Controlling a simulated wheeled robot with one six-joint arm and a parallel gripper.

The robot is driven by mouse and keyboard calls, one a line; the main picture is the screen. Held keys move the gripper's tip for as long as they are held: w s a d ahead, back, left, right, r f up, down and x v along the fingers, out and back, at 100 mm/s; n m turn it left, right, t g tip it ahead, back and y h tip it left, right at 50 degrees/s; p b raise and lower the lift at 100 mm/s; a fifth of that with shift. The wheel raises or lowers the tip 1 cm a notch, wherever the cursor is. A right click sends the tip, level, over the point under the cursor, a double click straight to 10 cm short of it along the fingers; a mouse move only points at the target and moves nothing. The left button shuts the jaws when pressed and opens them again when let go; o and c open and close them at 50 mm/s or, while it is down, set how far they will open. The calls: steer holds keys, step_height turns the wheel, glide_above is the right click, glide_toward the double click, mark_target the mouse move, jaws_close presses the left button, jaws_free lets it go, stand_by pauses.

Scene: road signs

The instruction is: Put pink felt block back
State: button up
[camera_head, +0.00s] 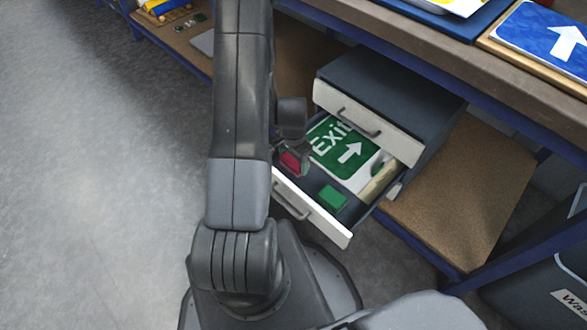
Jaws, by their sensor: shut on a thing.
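A pink-red block (290,162) shows between the fingers of my gripper (291,158), over the left part of the open drawer (318,218). My gripper is shut on the block, and my arm hides part of it from this view. I cannot tell whether the block touches the drawer floor. In the drawer lie a green and white Exit sign (342,150) with an arrow, a small green block (333,199) near the front, and a pale, rolled-looking item (378,182) at the right.
The drawer belongs to a small grey cabinet (395,82) with a closed upper drawer (365,122), on a brown lower shelf (462,195). A workbench (440,42) with a blue arrow sign (548,40) overhangs it. Open grey floor (100,190) lies left.

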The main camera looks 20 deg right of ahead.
mark_target(293, 167)
steer(key=shift+f+b, duration=0.55)
steer(key=shift+f, duration=1.3)
steer(key=shift+f, duration=0.25)
steer(key=o, duration=0.9)
steer(key=shift+r, duration=0.1)
step_height(293, 167, up, 12)
steer(key=p, duration=0.3)
steer(key=shift+r+p, duration=0.2)
steer(key=shift+p, duration=0.2)
